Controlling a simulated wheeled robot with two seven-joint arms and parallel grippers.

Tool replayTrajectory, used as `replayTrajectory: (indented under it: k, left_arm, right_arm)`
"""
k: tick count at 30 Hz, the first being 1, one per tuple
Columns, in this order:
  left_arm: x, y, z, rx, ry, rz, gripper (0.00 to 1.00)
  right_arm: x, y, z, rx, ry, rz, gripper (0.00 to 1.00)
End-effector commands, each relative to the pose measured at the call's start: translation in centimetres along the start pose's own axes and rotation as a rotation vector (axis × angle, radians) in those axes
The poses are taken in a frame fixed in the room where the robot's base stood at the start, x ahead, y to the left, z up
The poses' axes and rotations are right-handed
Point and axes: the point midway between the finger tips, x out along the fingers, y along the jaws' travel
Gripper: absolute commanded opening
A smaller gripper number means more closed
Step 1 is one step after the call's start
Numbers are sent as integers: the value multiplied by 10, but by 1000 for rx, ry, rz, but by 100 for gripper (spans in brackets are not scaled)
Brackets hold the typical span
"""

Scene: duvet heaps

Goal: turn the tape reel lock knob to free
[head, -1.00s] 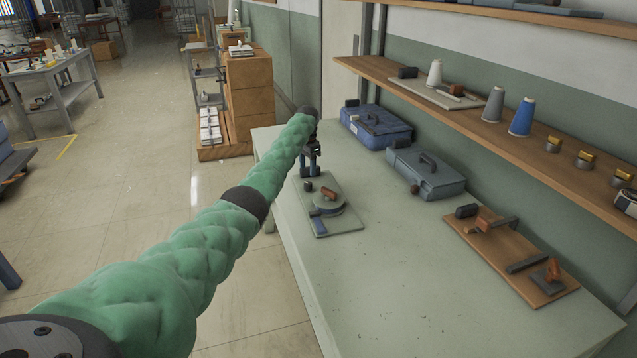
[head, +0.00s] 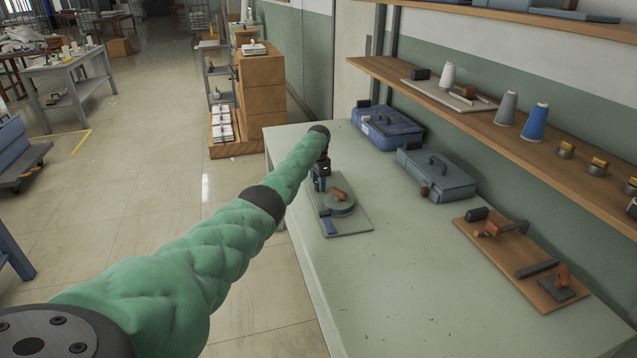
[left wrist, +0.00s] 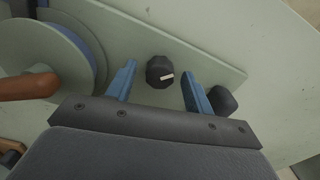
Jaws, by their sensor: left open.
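The tape reel board is a grey-green plate (head: 350,218) lying on the bench, with a round reel (head: 339,204) and a wooden-coloured crank handle (head: 339,193) on it. In the left wrist view, a dark faceted knob (left wrist: 160,72) with a pale pointer mark sits on the plate. The mark points to the right. My left gripper (left wrist: 158,88) is open, its blue fingers on either side of the knob, with visible gaps. The reel (left wrist: 45,60) is left of the fingers. In the head view my left gripper (head: 319,184) hides the knob. My right gripper is not seen.
A second dark knob-like part (left wrist: 222,100) lies just right of the right finger. A blue case (head: 388,128) and a grey case (head: 437,176) stand behind on the bench (head: 400,270). A wooden board with tools (head: 520,260) lies to the right. The front bench top is clear.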

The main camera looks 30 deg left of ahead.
Motion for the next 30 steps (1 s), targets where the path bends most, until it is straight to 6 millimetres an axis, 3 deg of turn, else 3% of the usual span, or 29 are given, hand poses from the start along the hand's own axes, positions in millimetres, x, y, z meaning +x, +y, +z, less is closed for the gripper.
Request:
replayTrajectory:
  k: [10, 17, 18, 30]
  left_arm:
    - [5, 0, 0, 0, 0, 0, 52]
    - [5, 0, 0, 0, 0, 0, 9]
    - [5, 0, 0, 0, 0, 0, 7]
    - [3, 0, 0, -83, 1, 0, 7]
  right_arm:
    - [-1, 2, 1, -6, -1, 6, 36]
    - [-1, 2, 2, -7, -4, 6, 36]
    - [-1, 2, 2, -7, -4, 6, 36]
    - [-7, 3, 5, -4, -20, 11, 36]
